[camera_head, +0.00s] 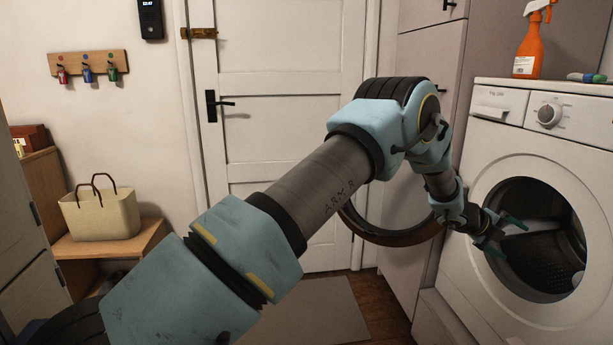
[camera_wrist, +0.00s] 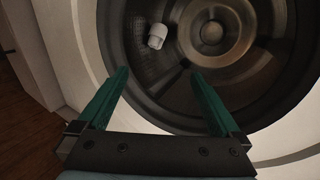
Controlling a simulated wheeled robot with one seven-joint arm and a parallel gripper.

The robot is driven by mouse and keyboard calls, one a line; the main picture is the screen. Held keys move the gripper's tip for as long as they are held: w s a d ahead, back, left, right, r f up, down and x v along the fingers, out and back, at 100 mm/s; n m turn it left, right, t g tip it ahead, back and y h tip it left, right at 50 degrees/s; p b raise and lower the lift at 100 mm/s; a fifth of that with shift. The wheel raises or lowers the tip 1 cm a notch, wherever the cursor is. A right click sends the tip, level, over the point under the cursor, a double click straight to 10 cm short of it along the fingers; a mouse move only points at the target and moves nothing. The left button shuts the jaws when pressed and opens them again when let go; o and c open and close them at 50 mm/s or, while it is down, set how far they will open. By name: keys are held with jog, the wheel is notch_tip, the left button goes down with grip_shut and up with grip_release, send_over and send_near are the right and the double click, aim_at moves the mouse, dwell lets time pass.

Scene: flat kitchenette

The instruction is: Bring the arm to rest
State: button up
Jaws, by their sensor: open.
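My arm reaches from the lower left across the head view. My gripper (camera_head: 506,237) is at the round opening of the washing machine (camera_head: 462,225). Its two green fingers are spread apart with nothing between them. In the wrist view my gripper (camera_wrist: 160,74) faces the dark drum (camera_wrist: 255,85), fingers open. A small white object (camera_wrist: 157,36) lies inside the drum, beyond the fingertips and apart from them. Whether the fingertips are just inside or just outside the opening I cannot tell.
The machine's round door (camera_head: 400,236) stands open behind my forearm. An orange spray bottle (camera_head: 529,45) stands on the machine. A cream basket (camera_head: 102,215) sits on a wooden bench (camera_head: 130,240) at left. A white room door (camera_head: 285,75) is behind; a grey mat (camera_head: 310,312) lies on the floor.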

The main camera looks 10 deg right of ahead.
jog(key=w+a+r+n+t+y+p, duration=0.1)
jog(key=w+a+r+n+t+p, duration=0.25)
jog(key=w+a, duration=0.5)
jog(key=w+a+r+n+t+y, duration=0.2)
jog(key=w+a+r+n, duration=0.35)
jog(key=w+a, duration=0.3)
jog(key=w+a+r+n+t+y+p, duration=0.15)
jog(key=a+n, duration=0.35)
jog(key=a, duration=0.7)
jog(key=w+a+r+n+y+p, duration=0.1)
jog(key=w+a+r+n+y, duration=0.3)
jog(key=a, duration=0.7)
jog(key=s+a+r+n+g+y+p, duration=0.15)
jog(key=s+a+n, duration=0.35)
jog(key=a, duration=0.6)
jog(key=s+a+r+n+y+p, duration=0.15)
jog(key=s+a+n, duration=0.35)
jog(key=a, duration=0.7)
jog(key=s+a+n+g+p, duration=0.1)
jog(key=s+a+n+g, duration=0.2)
jog(key=s+a+n, duration=0.4)
jog(key=s+a, duration=0.2)
jog(key=s, duration=0.5)
jog(key=shift+r+n+p, duration=0.25)
jog(key=shift+n+p, duration=0.05)
jog(key=shift+p, duration=0.1)
jog(key=shift+y, duration=0.25)
jog(key=shift+c, duration=0.3)
